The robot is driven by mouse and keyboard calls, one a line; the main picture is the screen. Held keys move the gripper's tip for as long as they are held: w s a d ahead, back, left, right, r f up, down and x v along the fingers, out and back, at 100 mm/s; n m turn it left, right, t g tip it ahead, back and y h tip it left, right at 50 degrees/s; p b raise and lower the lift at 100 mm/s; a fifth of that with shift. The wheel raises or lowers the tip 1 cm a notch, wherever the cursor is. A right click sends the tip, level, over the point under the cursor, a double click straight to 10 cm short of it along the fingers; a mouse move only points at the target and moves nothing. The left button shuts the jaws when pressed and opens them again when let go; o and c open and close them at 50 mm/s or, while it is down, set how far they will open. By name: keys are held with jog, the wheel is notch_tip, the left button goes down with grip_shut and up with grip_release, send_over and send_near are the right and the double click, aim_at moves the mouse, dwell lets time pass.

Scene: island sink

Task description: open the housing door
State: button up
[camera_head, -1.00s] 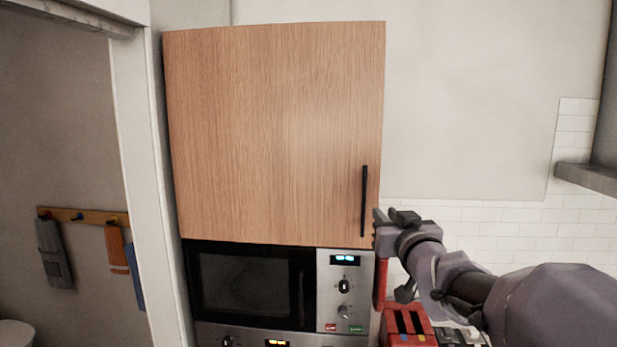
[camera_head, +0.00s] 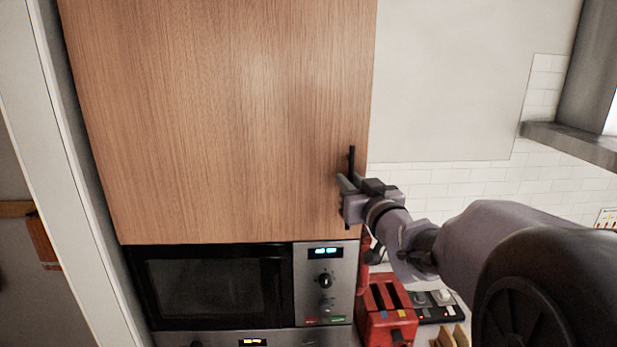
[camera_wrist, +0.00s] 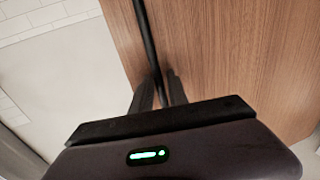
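The housing door (camera_head: 220,110) is a tall wood-grain panel above the microwave, and it looks closed. Its handle (camera_head: 351,160) is a thin black vertical bar near the right edge; the lower part is hidden behind my gripper. My gripper (camera_head: 350,182) is at the handle, reaching in from the right. In the wrist view the handle (camera_wrist: 146,35) runs down between the two fingers of my gripper (camera_wrist: 161,80). The fingers stand apart, one on each side of the bar, with a small gap showing. The door (camera_wrist: 225,55) fills the right of that view.
A microwave (camera_head: 215,285) sits directly under the door. A red toaster (camera_head: 385,310) stands on the counter below my arm. A white doorframe (camera_head: 60,170) is at the left, and a grey range hood (camera_head: 575,140) is at the far right.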

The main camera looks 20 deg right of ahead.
grip_shut()
dwell(1.4)
